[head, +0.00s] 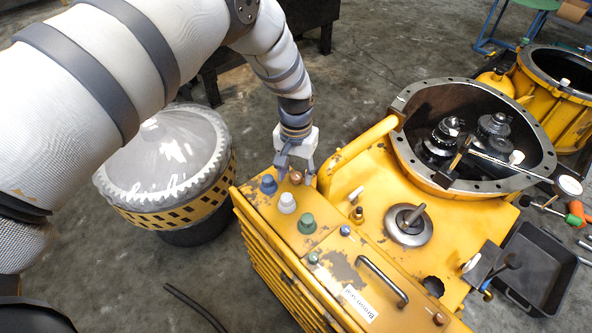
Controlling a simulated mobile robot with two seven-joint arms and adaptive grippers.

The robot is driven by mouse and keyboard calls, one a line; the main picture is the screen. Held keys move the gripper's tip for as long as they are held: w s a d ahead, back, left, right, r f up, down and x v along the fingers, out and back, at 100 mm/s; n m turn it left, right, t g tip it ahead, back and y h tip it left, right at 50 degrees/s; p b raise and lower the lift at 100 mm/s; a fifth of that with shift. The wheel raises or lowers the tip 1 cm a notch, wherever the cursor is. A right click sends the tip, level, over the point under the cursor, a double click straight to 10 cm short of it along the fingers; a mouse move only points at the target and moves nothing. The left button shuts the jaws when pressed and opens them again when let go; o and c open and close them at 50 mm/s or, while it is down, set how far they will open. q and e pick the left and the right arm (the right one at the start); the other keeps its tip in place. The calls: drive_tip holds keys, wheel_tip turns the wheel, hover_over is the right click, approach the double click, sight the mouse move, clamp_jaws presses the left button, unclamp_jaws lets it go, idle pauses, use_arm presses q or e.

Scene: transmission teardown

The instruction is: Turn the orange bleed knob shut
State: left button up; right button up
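The orange-brown knob (296,177) stands on the top left end of the yellow housing (345,195), between a blue knob and the yellow tube. My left gripper (296,172) comes down from above over this knob. Its two fingers are spread, one to each side of the knob, and gaps seem to show between them and it. Whether a finger touches the knob is too small to tell. My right gripper is not in view.
Close by stand a blue knob (268,184), a white knob (287,203) and a green knob (306,223). A yellow tube (362,142) rises just right of the gripper. A round drum with a clear cover (165,155) stands left. An open gear casing (470,185) lies right.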

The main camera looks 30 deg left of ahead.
sight(296, 175)
use_arm(q)
wheel_tip(296, 175, up, 12)
idle(0.4)
drive_tip(key=shift+g, duration=0.6)
drive_tip(key=s+f+p, duration=0.1)
drive_tip(key=s+f, duration=0.2)
drive_tip(key=s, duration=0.1)
drive_tip(key=s+f+p, duration=0.1)
drive_tip(key=s+f, duration=0.1)
drive_tip(key=s, duration=0.2)
drive_tip(key=s+d+f+p, duration=0.1)
drive_tip(key=s+f, duration=0.2)
drive_tip(key=s, duration=0.2)
drive_tip(key=shift+f, duration=0.35)
drive_tip(key=s+d+r+m+g+p, duration=0.1)
drive_tip(key=s+p, duration=0.4)
drive_tip(key=s, duration=2.6)
drive_tip(key=shift+d+r, duration=0.15)
drive_tip(key=shift+r, duration=0.5)
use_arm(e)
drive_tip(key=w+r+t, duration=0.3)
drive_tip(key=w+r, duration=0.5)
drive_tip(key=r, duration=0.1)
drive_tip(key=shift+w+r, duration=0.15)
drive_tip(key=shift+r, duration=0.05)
use_arm(q)
drive_tip(key=shift+s, duration=0.1)
